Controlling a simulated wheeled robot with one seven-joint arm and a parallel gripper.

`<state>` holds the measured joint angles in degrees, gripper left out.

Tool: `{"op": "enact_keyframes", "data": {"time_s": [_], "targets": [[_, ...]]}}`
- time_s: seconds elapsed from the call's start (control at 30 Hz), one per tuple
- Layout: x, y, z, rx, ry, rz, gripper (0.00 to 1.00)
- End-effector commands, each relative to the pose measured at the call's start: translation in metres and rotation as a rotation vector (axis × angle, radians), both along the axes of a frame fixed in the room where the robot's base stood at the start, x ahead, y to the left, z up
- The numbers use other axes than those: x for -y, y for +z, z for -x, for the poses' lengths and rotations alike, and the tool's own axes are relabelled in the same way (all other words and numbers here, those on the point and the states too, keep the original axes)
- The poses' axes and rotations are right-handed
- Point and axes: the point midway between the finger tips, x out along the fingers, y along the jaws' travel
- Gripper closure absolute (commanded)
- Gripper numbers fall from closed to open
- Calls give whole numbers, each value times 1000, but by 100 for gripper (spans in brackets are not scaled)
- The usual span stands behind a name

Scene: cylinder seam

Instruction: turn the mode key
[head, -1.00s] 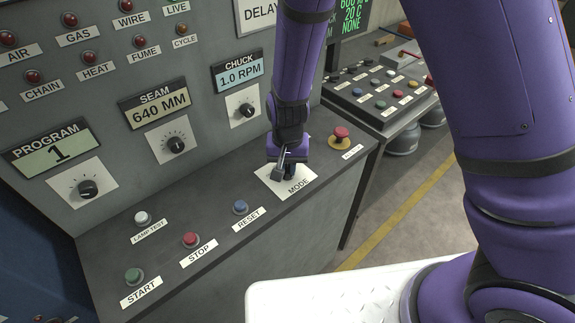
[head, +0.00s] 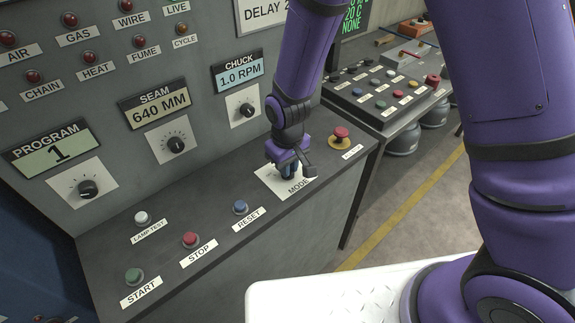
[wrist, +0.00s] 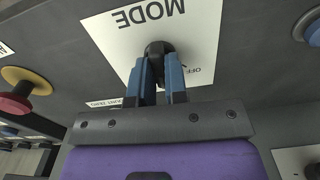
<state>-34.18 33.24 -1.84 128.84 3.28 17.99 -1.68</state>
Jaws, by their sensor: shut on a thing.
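The mode key is a small dark switch (wrist: 158,48) on a white plate marked MODE (wrist: 112,35) in the wrist view. In the head view the plate (head: 268,181) lies on the sloping desk of the panel. My gripper (wrist: 160,62) is shut on the mode key, with one blue-grey finger on each side of it. In the head view my gripper (head: 290,172) points down onto the plate and hides most of the key. OFF is legible on the plate beside the fingers; other position marks are hidden or unclear.
A red mushroom button (head: 341,133) on a yellow base stands right of the plate. A blue RESET button (head: 241,207), a red STOP button (head: 191,240) and a green START button (head: 134,277) are to the left. The CHUCK dial (head: 246,110) is on the upright panel behind.

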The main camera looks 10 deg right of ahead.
Motion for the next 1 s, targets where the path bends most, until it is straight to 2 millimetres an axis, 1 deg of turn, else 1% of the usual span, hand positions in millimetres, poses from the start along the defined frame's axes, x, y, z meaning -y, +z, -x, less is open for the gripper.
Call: {"op": "enact_keyframes", "data": {"time_s": [0.23, 0.6, 0.63, 0.73, 1.0], "targets": [[0, 1, -1, 3, 46, -2, 100], [0, 1, -1, 3, 50, -2, 100], [0, 1, -1, 3, 50, -2, 84], [0, 0, -1, 3, 50, -2, 61], [0, 1, 0, 1, 49, -1, 61]]}}
